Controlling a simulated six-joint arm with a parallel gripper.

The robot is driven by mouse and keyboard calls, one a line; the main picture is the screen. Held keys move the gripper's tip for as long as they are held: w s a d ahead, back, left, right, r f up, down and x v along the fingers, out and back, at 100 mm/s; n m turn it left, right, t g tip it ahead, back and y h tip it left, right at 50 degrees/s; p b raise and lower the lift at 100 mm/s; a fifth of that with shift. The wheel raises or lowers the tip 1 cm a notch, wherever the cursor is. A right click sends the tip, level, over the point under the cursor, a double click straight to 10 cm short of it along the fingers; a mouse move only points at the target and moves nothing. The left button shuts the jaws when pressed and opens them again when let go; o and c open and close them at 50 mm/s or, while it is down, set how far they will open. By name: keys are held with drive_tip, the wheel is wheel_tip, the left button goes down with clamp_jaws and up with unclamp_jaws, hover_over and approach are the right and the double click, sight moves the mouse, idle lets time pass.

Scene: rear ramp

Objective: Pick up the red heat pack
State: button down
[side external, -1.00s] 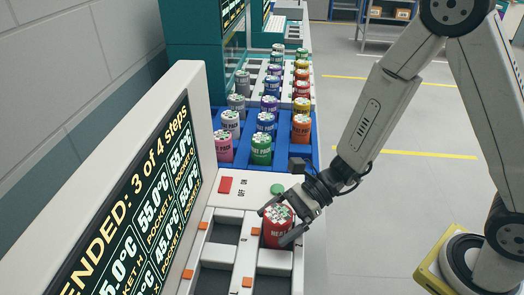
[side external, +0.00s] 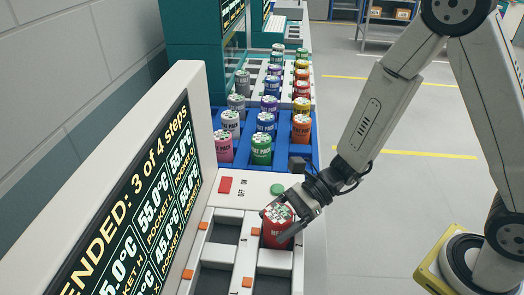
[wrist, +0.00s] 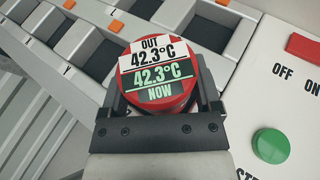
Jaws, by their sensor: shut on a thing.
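The red heat pack (side external: 277,231) is a short red cylinder standing upright at a pocket of the white station. In the wrist view the red heat pack (wrist: 157,82) shows a label on top reading "OUT 42.3°C" and "42.3°C NOW". My gripper (side external: 284,222) has its two fingers around the pack's sides, and in the wrist view my gripper (wrist: 160,105) is shut on it. I cannot tell whether the pack's base touches the pocket floor.
Empty dark pockets (side external: 220,250) lie beside the pack. A red button (side external: 225,185) and a green button (side external: 277,189) sit behind it. A blue tray (side external: 290,160) with several coloured packs stands farther back. A tilted display (side external: 140,215) rises at left.

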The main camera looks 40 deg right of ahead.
drive_tip(key=shift+r, duration=5)
